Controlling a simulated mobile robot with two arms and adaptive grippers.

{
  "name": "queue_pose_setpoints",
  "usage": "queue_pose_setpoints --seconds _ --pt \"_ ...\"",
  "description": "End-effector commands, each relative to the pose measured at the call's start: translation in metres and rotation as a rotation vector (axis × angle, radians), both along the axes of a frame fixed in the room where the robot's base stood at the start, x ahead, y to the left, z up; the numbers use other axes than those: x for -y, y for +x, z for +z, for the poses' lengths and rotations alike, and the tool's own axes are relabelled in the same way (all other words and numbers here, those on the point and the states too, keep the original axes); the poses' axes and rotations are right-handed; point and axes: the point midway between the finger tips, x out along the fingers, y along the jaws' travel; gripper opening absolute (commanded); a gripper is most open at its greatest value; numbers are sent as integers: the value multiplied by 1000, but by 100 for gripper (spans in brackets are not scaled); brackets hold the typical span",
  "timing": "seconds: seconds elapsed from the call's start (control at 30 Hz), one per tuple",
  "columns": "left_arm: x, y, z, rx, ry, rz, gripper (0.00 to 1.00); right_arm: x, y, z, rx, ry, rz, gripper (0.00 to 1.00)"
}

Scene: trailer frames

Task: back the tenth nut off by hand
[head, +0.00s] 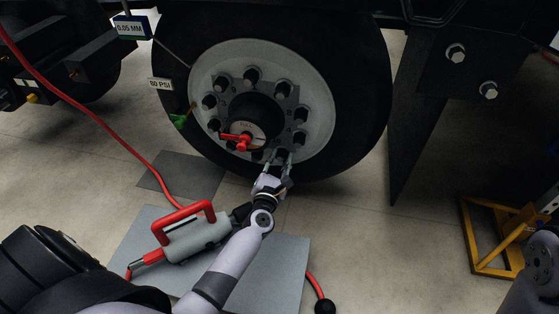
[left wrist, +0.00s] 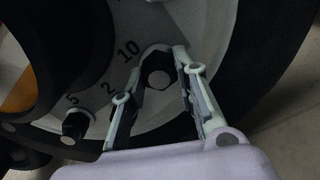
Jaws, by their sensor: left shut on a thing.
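The wheel (head: 313,88) has a pale rim with a ring of dark nuts around a black hub. My left gripper (head: 280,158) reaches the lower part of the ring. In the left wrist view its fingers (left wrist: 158,85) stand on either side of a dark hex nut (left wrist: 158,72) beside the marking 10, and it is shut on that nut. Another nut (left wrist: 75,126) sits lower left, near the markings 2 and 5. A red-handled piece (head: 242,141) is on the hub face. My right gripper is not in view.
A grey tool with a red handle (head: 183,217) lies on a grey floor plate (head: 275,270). A red hose (head: 100,124) runs down from the upper left. A yellow frame (head: 472,235) stands at the right. Signs read 0.05 MM (head: 131,28) and 80 PSI (head: 160,84).

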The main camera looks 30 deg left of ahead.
Motion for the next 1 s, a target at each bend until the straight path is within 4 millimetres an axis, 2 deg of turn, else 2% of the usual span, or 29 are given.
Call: queue_pose_setpoints --seconds 0.17,0.2,0.5,0.83,1.0 --pt "-1 1 3 5 1 2 0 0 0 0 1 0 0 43" --pt "-1 1 3 5 1 2 29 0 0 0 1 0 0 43" --pt "-1 1 1 1 1 1 48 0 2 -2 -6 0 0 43" --pt "1 -3 0 0 1 0 48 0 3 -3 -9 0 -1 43" --pt "7 -25 -1 -2 1 1 48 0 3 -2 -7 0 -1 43"
